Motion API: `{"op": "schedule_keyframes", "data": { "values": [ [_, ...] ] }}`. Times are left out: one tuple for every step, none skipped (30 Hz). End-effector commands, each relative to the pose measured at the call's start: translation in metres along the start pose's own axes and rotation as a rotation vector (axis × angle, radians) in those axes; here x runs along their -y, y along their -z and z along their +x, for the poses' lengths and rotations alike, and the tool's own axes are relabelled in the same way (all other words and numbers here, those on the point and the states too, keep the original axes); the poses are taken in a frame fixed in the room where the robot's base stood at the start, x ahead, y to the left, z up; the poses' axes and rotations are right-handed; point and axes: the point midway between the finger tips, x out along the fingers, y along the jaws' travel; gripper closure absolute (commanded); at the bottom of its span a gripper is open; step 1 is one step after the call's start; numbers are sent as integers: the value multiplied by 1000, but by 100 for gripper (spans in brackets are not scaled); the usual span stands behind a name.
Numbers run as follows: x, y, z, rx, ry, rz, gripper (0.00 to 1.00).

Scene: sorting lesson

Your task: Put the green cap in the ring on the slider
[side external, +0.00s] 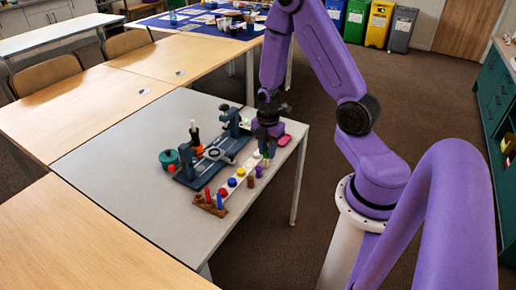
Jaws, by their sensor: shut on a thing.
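My gripper (267,152) points down over the right part of the grey table, at the far end of a white strip. It is shut on a small green thing (267,162), which looks like the green cap; the fingers hide most of it. The dark blue slider bench (203,172) stands left of my gripper, with an upright block at each end. A grey ring (214,153) sits between the blocks, apart from my gripper.
The white strip (222,187) carries yellow (240,172), red and blue caps. A brown peg (258,171) stands beside it. A brown rack (210,206) holds coloured sticks. A teal pot (169,158) is left of the bench. The table's front left is clear.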

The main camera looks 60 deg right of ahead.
Motion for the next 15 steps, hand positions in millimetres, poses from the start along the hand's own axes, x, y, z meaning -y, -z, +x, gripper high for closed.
{"op": "schedule_keyframes", "data": {
  "values": [
    [8, 3, -4, 0, 0, -2, 100],
    [11, 4, -6, 0, 0, -2, 100],
    [16, 6, -8, 0, -1, -3, 100],
    [19, 7, -9, 0, -1, -3, 100],
    [22, 8, -11, 0, -1, -3, 100],
    [25, 9, -12, 0, 0, -2, 100],
    [27, 10, -13, 0, -1, -2, 100],
    [29, 11, -14, 0, -1, -2, 100],
    [31, 11, -15, 0, -1, -1, 100],
    [31, 12, -15, 0, -1, 1, 100],
    [30, 12, -15, 0, -1, 4, 100],
    [28, 12, -15, 0, -1, 8, 100],
    [25, 12, -14, 0, -1, 13, 100],
    [20, 12, -14, 0, -3, 19, 100],
    [14, 12, -12, 0, -3, 30, 100]
  ]
}}
